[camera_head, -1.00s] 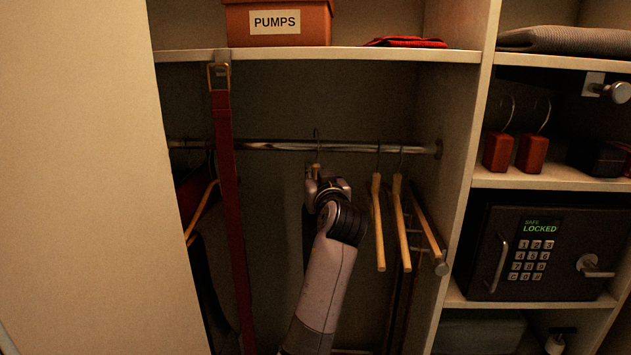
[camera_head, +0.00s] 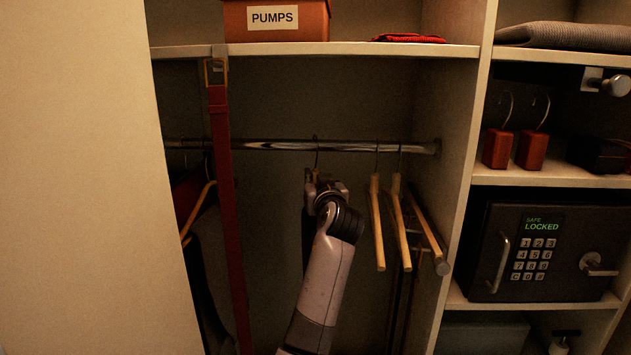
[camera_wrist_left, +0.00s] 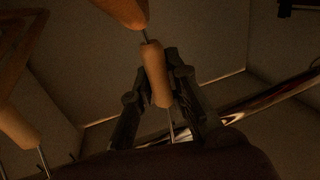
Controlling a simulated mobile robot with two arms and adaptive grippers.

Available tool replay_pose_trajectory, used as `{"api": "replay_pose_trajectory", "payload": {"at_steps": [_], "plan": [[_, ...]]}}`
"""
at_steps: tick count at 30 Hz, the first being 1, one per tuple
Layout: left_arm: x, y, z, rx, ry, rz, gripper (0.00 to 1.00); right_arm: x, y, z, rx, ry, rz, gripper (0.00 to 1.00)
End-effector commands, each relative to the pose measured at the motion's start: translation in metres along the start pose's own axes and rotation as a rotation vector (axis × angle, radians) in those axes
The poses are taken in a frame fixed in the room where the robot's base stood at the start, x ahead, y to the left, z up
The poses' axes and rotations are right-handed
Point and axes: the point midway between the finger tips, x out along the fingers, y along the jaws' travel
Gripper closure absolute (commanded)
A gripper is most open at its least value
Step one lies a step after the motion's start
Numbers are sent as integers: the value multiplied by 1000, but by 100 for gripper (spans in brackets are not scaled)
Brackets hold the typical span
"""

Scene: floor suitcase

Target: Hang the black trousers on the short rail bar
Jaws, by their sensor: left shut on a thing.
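A chrome rail bar (camera_head: 270,145) crosses the closet compartment and also shows in the left wrist view (camera_wrist_left: 270,97). My left gripper (camera_head: 318,178) is just below the rail, shut on the wooden neck of a hanger (camera_wrist_left: 156,75). The hanger's wire hook (camera_head: 316,148) rises to the rail and its top shows at rail height; I cannot tell whether it bears on the bar. A narrow dark strip beside my left arm may be the black trousers (camera_head: 306,240), mostly hidden behind the arm. Dark cloth (camera_wrist_left: 190,160) fills the bottom of the wrist view. My right gripper is not in view.
A red belt (camera_head: 224,170) and dark clothes (camera_head: 200,290) hang left. A shelf (camera_head: 345,51) is above. A safe (camera_head: 540,250) stands right.

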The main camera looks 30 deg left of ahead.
Motion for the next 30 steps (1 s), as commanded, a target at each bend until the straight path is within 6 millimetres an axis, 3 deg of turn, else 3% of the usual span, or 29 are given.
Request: {"api": "replay_pose_trajectory", "payload": {"at_steps": [26,27,30], "plan": [[0,0,3,-1,6,0,100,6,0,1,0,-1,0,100],[0,0,3,-1,6,0,84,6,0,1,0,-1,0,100],[0,0,4,-1,4,0,77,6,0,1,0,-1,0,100]]}}
